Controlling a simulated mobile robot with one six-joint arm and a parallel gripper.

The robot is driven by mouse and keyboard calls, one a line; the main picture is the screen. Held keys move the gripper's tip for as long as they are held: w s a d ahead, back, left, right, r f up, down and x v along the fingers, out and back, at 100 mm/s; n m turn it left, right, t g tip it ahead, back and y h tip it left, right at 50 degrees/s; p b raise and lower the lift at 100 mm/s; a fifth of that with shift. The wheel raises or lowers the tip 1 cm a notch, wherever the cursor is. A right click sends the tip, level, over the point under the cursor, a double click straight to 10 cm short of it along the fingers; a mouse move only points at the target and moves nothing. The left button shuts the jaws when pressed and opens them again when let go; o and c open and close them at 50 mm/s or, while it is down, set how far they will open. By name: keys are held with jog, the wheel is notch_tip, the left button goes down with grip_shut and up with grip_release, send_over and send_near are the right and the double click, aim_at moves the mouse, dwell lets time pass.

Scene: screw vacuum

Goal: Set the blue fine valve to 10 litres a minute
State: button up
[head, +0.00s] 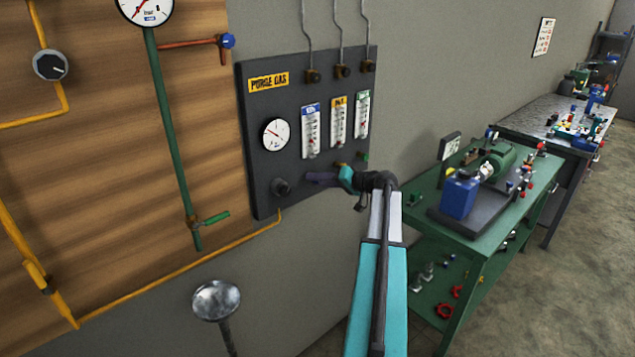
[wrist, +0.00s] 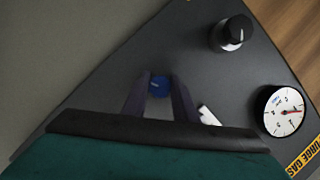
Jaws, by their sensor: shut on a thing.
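The blue fine valve (wrist: 159,85) is a small round blue knob on the dark purge gas panel. It sits between the two fingertips of my gripper (wrist: 159,88) in the wrist view, and the fingers are shut on it. In the head view my gripper (head: 312,179) reaches to the panel's lower part, and the knob is hidden there. The blue-labelled flow tube (head: 311,131) is above the gripper on the panel. Its reading is too small to tell.
The panel (head: 262,205) also carries a yellow-labelled tube (head: 338,121), a green-labelled tube (head: 362,114), a round gauge (head: 276,134) and a black knob (head: 281,187). A green cart (head: 415,237) with a pump stands right of my arm. A round metal disc (head: 216,300) stands at the lower left.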

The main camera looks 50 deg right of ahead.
jog(key=shift+f+m+b, duration=0.2)
jog(key=shift+m+b, duration=0.1)
jog(key=shift+b, duration=0.95)
jog(key=shift+r+m+y+b, duration=0.2)
jog(key=shift+m+y+b, duration=0.1)
jog(key=shift+b, duration=0.1)
jog(key=o, duration=1)
jog(key=shift+o, duration=0.2)
jog(key=shift+s, duration=0.15)
jog(key=b+v, duration=0.4)
jog(key=v, duration=0.9)
jog(key=shift+s, duration=0.35)
jog(key=shift+d+f, duration=0.1)
